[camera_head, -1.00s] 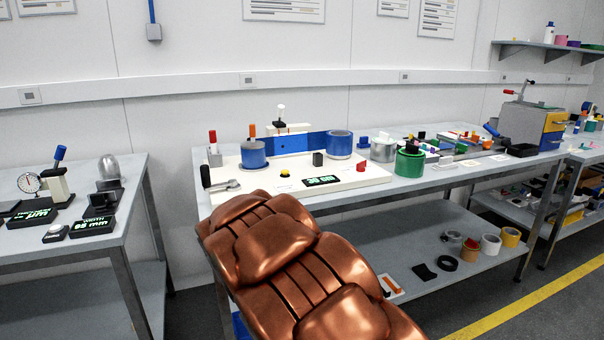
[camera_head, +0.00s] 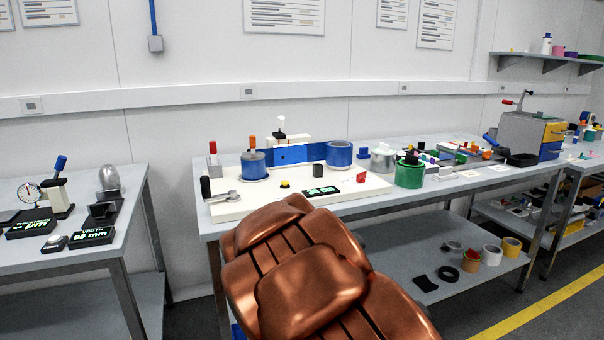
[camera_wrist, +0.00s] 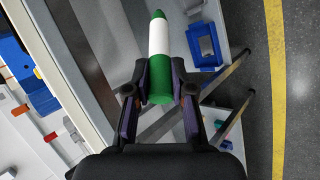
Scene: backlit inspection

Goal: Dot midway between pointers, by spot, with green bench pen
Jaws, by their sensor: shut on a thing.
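In the wrist view my gripper (camera_wrist: 161,78) is shut on the green bench pen (camera_wrist: 158,38), which has green ends and a white middle. The pen's narrow end points up in that picture, away from the fingers. My gripper is hidden behind my copper arm in the head view. A blue band (camera_head: 296,154) stretches between two blue rolls on a white board (camera_head: 225,208) on the bench. A small pale mark shows on the band. I cannot make out the pointers or tell whether that mark is the spot.
The left blue roll (camera_head: 253,165) and right blue roll (camera_head: 339,154) stand on the board. A green roll (camera_head: 409,174) stands to their right. A blue tray (camera_wrist: 203,45) lies low beyond the pen. The floor with its yellow line (camera_wrist: 276,90) is clear.

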